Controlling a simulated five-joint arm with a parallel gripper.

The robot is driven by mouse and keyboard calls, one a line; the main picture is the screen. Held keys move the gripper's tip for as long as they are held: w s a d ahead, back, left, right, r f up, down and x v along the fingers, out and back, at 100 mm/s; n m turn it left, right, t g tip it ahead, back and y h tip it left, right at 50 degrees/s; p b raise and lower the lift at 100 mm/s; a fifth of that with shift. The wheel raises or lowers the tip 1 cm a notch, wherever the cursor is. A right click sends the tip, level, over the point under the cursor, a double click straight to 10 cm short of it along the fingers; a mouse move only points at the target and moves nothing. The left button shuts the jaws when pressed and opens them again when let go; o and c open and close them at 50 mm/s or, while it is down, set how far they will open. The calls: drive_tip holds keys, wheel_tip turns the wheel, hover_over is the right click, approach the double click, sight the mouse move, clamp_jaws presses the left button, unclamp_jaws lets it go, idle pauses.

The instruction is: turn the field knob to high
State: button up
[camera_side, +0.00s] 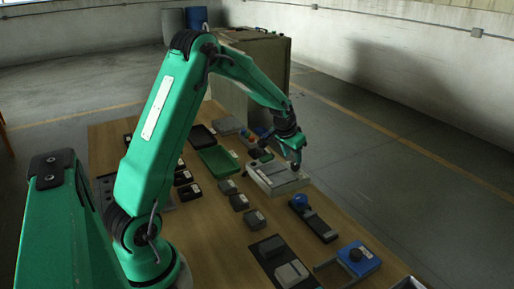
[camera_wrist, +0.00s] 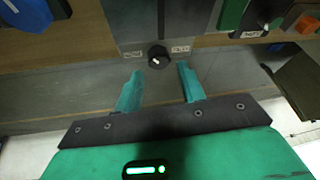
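A small black knob (camera_wrist: 157,56) with a pale mark on its face sits on a grey panel (camera_wrist: 135,35) in the wrist view. Small white labels lie to its left and right; their writing is too small to read. My gripper (camera_wrist: 160,69) is open, its two teal fingers apart, with the knob just beyond and between the fingertips. No contact shows. In the side view my gripper (camera_side: 296,165) points down over a pale grey box (camera_side: 272,182) on the table. I cannot make out the knob there.
A wooden table (camera_side: 215,230) holds several dark blocks, a green tray (camera_side: 219,160), a blue-knobbed device (camera_side: 300,200) and a blue box (camera_side: 350,262) with a black knob. A large cabinet (camera_side: 262,55) stands behind. In the wrist view, green and orange parts (camera_wrist: 300,16) lie upper right.

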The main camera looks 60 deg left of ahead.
sight(295, 163)
drive_tip(key=shift+v, duration=1.95)
drive_tip(key=shift+o, duration=0.4)
drive_tip(key=shift+o, duration=0.9)
drive_tip(key=w+m+g, duration=0.1)
drive_tip(key=w+a+m+g+h, duration=0.1)
drive_tip(key=w+g, duration=0.1)
drive_tip(key=shift+w+m, duration=0.2)
drive_tip(key=shift+m, duration=0.1)
drive_tip(key=shift+w+a+r+m+g+h, duration=0.1)
drive_tip(key=shift+w+r+m+g+h, duration=0.1)
drive_tip(key=shift+m+g+h, duration=0.3)
drive_tip(key=shift+f, duration=0.15)
drive_tip(key=shift+f, duration=3.85)
